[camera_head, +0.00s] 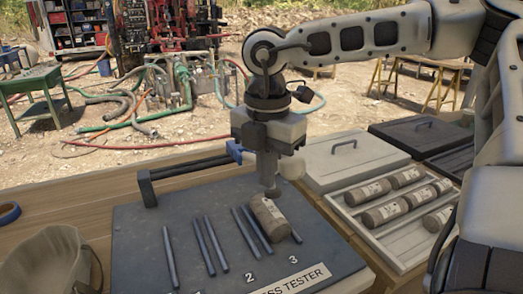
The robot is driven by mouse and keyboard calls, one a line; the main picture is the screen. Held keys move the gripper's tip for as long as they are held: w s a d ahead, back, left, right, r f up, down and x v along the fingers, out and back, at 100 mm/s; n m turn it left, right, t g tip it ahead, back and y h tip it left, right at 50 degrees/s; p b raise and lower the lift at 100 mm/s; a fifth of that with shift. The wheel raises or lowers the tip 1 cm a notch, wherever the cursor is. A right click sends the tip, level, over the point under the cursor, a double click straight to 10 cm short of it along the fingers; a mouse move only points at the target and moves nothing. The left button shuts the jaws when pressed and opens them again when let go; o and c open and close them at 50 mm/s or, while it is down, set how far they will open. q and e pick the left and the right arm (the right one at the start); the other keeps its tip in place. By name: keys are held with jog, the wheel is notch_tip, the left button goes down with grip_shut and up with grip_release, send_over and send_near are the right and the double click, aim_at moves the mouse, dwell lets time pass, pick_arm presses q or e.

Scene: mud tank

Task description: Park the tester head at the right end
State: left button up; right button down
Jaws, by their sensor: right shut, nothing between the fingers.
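The tester is a dark flat board (135,245) labelled "…SS TESTER", with dark rods and numbers on it. A dark rail (190,168) runs along its back edge from a black end block (148,190). A blue piece (235,151) sits on the rail, just left of my right gripper, and may be the tester head. The rail beyond it is hidden behind the gripper. My right gripper (270,191) points down, shut and empty, at the back end of a brown labelled core (269,217). I cannot tell whether they touch. My left gripper is out of view.
A tray (338,209) of several brown cores stands on the right, with a grey lid (350,160) behind it and a dark case (420,133) farther back. The front-left board is clear.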

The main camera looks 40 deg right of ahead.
jog(key=shift+s+d, duration=0.25)
jog(key=shift+d, duration=0.6)
jog(key=shift+s+d, duration=0.25)
jog(key=shift+d, duration=0.55)
jog(key=shift+s+d, duration=0.8)
jog(key=shift+d, duration=1.55)
jog(key=p, duration=0.7)
send_near(285, 161)
jog(key=shift+s+d, duration=0.6)
jog(key=shift+d, duration=1.35)
jog(key=shift+f, duration=0.5)
